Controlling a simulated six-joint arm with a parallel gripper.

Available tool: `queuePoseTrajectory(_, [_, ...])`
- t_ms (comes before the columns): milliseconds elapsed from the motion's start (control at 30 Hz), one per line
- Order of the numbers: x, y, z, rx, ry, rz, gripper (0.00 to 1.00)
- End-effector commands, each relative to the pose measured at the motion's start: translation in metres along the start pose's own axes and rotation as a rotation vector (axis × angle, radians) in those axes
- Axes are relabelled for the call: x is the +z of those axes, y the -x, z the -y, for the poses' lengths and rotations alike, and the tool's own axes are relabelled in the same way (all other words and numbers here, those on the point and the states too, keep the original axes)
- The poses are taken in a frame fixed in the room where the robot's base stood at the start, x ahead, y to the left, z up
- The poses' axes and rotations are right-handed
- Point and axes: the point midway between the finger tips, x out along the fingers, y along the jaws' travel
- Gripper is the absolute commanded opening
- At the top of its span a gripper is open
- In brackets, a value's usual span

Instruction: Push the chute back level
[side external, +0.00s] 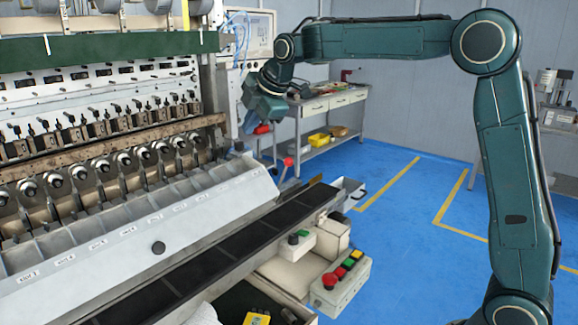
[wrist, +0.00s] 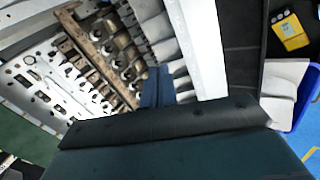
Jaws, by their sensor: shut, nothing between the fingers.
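The black conveyor belt (side external: 215,260) runs along the chute's front. A control box with a red button (side external: 342,275) stands in front of the belt. The winder's row of spindles (side external: 110,165) lies behind the chute. A bench (side external: 320,115) stands at the back; open blue floor is right.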

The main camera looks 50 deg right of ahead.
Motion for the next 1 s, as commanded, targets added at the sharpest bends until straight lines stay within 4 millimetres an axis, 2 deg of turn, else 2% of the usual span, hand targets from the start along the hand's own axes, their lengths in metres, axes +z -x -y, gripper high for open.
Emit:
queuePoseTrajectory(33, [-0.001,-0.012,-0.007,0.002,0.039,0.0,0.0])
queuePoseTrajectory(200, [-0.002,-0.037,-0.024,0.014,0.15,-0.002,0.0])
queuePoseTrajectory(333, [-0.003,-0.045,-0.03,0.019,0.189,-0.002,0.0])
queuePoseTrajectory(733, [-0.003,-0.052,-0.031,0.02,0.197,-0.002,0.0])
queuePoseTrajectory(1000, [-0.003,-0.079,-0.031,0.018,0.197,-0.002,0.0])
